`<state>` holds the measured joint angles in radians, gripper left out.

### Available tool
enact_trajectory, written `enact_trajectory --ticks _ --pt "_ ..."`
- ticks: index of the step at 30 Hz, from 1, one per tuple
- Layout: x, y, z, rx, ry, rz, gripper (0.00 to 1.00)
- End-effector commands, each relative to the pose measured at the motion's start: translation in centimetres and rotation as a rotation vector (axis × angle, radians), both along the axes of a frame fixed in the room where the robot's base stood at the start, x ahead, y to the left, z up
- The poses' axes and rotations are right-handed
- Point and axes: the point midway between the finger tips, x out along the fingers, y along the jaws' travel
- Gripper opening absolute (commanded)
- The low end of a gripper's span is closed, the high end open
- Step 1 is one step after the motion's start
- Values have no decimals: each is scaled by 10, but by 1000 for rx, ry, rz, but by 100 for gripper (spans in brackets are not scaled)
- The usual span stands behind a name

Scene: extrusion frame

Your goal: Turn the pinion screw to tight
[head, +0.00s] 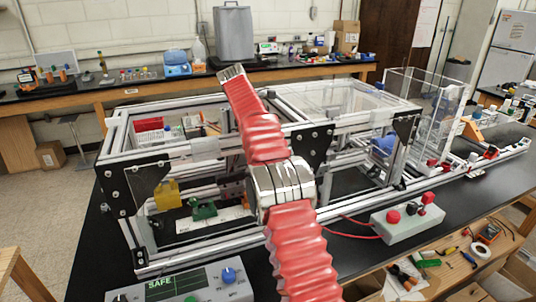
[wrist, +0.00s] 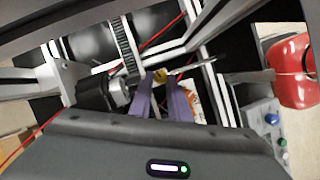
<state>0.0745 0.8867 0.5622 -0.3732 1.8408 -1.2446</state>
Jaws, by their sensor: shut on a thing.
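In the wrist view my gripper (wrist: 163,82) reaches into the frame with its two purple-grey fingers close together. A small yellow, brass-coloured piece (wrist: 160,75) shows at the fingertips. It appears to be the pinion screw, and the fingers are shut on it. Its lower part is hidden by the fingers, and how tight it is cannot be told. A black toothed rack (wrist: 124,46) runs just left of the fingertips, beside a dark motor-like block (wrist: 100,92). In the head view my red-sleeved arm crosses the extrusion frame (head: 215,258), and the gripper itself cannot be made out.
Aluminium bars and black corner plates (head: 137,185) crowd the space around my arm. A yellow block (head: 167,195) and a green part (head: 203,210) sit inside the frame. A grey box with red buttons (head: 408,219) and a SAFE panel (head: 185,285) stand in front.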

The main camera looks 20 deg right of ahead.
Motion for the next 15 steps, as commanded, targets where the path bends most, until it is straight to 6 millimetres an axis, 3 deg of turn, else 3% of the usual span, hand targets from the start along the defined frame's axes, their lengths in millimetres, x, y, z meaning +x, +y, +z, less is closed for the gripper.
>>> enact_trajectory --ticks 5,6,13,15 --pt "1 1 1 0 -7 3 0" --pt "1 1 2 0 -7 3 19" --pt "1 0 1 -1 -3 2 35" --pt "1 0 1 0 -3 2 35"
